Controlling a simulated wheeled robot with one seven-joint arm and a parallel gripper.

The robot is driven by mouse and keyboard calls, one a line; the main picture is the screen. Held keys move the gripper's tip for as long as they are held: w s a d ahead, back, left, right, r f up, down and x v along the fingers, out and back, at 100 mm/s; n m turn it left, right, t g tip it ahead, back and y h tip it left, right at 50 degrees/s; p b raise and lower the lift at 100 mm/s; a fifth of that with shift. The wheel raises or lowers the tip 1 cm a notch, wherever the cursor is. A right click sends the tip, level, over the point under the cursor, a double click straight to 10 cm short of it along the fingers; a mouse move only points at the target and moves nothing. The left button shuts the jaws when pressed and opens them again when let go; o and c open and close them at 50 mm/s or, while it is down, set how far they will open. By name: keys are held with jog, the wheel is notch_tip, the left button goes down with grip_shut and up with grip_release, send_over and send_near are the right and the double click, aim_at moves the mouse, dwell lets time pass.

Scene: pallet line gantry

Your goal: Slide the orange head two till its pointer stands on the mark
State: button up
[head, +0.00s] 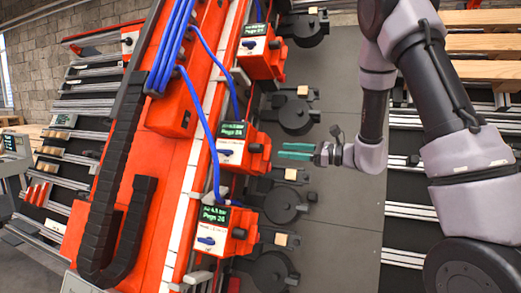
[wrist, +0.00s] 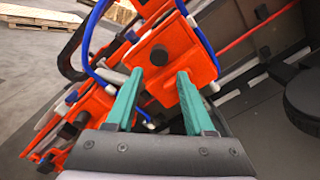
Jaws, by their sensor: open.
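Three orange heads sit in a row along the orange beam (head: 172,190): an upper head (head: 262,62), a middle head (head: 256,150) and a lower head (head: 240,235). The middle one, counted second from either end, has a small green-lettered display (head: 233,130) and a blue lever. My gripper (head: 283,151) is just right of the middle head, its teal fingers pointing at it, apart and empty. In the wrist view an orange head with a dark knob (wrist: 159,55) lies ahead, between and beyond the open fingers (wrist: 160,73). The pointer and mark cannot be made out.
Blue hoses (head: 205,65) run to the heads. A black cable chain (head: 118,170) lies along the beam. Dark round units (head: 287,200) with pale blocks stand right of the heads. Grey floor (head: 340,210) is open under my arm. Wooden pallets (head: 485,45) are at upper right.

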aim_at(261, 148)
jog(key=x, duration=1)
grip_shut()
dwell(1.2)
